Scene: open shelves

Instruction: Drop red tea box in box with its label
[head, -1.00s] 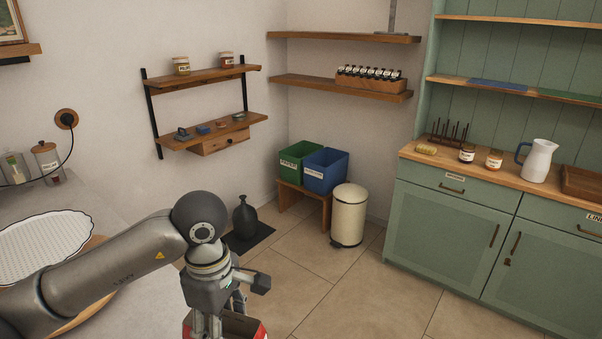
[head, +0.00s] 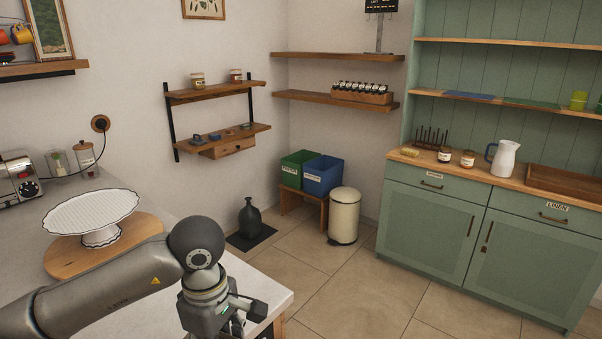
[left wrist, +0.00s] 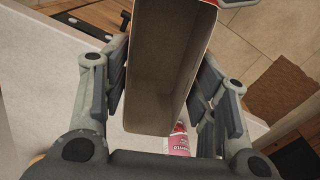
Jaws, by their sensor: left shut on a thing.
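My left gripper (head: 222,318) is over the near counter at the bottom of the head view. In the left wrist view, its fingers (left wrist: 160,88) are shut on the sides of an open-looking box (left wrist: 163,70) with a grey-brown inside and red edges, which looks like the red tea box. Its label side is hidden, and the head view does not show it. A green bin (head: 298,169) and a blue bin (head: 322,175) with white labels stand on a low stool; their lettering is too small to read surely. My right gripper is not in view.
A pink-and-white labelled item (left wrist: 180,143) is below the held box. The white counter (head: 262,284) has a cake stand (head: 92,212) at left. The tiled floor before the green cabinet is clear.

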